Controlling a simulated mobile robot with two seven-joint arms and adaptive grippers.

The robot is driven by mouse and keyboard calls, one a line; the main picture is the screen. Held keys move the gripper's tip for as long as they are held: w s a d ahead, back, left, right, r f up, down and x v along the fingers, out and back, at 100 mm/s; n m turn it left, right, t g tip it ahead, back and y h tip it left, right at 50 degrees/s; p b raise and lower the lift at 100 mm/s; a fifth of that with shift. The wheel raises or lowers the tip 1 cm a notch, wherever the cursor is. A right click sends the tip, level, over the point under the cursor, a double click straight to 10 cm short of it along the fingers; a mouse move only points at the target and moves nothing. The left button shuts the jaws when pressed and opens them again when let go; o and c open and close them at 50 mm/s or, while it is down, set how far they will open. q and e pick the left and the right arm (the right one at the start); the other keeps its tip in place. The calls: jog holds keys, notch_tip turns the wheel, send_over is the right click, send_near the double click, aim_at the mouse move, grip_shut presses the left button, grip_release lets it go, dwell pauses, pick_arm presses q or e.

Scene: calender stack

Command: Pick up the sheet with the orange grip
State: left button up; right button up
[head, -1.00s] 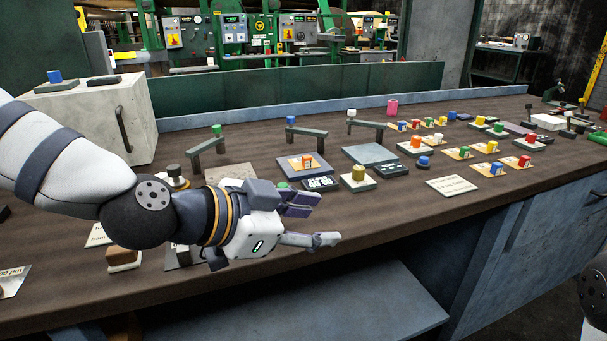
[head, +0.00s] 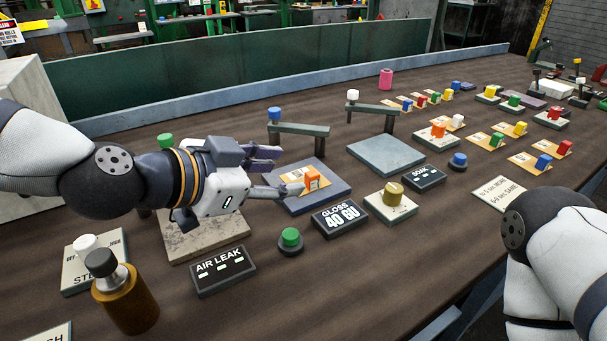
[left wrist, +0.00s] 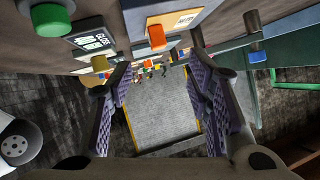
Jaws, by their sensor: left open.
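The sheet with the orange grip lies on a blue-grey plate (head: 330,194); its orange grip (head: 312,181) stands up from the pale sheet (head: 293,189). In the left wrist view the orange grip (left wrist: 157,37) is at the top middle, beyond the fingers, with part of its sheet (left wrist: 188,19) beside it. My left gripper (head: 290,170) is open and empty, just left of the grip, its lower finger overlapping the sheet in the head view. I cannot tell whether they touch. My right arm shows at the right edge, but its gripper is out of view.
A gloss display (head: 340,217), a green button (head: 290,238) and an air leak display (head: 222,270) are in front. A bracket with a blue knob (head: 298,129) stands behind the plate. Bare bench lies at the front right.

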aim_at(308, 177)
pick_arm(q)
jog(key=x, duration=0.4)
jog(key=b+x, duration=0.1)
jog(key=x, duration=0.3)
jog(key=shift+s+d+f, duration=0.1)
jog(key=shift+d+f, duration=0.05)
jog(key=shift+f, duration=0.2)
jog(key=shift+r, duration=0.15)
pick_arm(e)
jog(key=shift+s+f+g, duration=0.4)
jog(key=shift+s+f, duration=0.55)
jog(key=shift+f, duration=0.05)
pick_arm(q)
grip_shut()
